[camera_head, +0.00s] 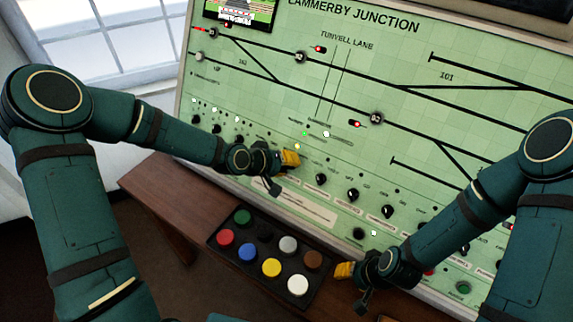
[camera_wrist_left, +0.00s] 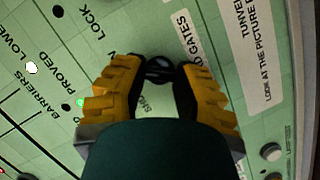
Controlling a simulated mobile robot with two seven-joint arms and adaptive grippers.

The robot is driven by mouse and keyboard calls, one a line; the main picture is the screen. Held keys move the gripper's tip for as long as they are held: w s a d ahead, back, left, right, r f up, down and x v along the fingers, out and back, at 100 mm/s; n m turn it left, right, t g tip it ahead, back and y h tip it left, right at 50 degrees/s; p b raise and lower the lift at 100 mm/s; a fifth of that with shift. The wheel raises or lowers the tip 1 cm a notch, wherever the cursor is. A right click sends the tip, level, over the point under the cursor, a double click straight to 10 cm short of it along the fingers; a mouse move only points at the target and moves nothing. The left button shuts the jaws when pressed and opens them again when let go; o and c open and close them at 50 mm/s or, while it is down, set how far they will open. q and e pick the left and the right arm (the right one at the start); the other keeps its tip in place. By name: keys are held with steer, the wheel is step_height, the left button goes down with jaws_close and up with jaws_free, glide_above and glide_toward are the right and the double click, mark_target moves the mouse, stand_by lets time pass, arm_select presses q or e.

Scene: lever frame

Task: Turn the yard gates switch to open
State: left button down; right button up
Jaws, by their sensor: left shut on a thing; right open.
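The yard gates switch (camera_wrist_left: 158,68) is a small black knob on the pale green panel (camera_head: 350,90). In the left wrist view its label is partly covered and reads "D GATES"; which way its pointer faces I cannot tell. My left gripper (camera_head: 290,159) is at the panel in the head view. In the left wrist view its yellow fingers (camera_wrist_left: 160,88) are on both sides of the knob, shut on it. In the head view the knob is hidden behind this gripper. My right gripper (camera_head: 345,271) is open near the panel's lower edge, beside the tray.
A black tray (camera_head: 233,261) with several coloured round caps lies on the brown wooden desk (camera_head: 158,190) below the panel. Other black knobs (camera_head: 352,195) stand in a row right of my left gripper. A green lamp (camera_wrist_left: 80,103) is lit left of the fingers.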

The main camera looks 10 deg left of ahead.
arm_select(q)
steer(key=c, duration=0.7)
jaws_free()
steer(key=shift+o, duration=0.2)
steer(key=v, duration=1.2)
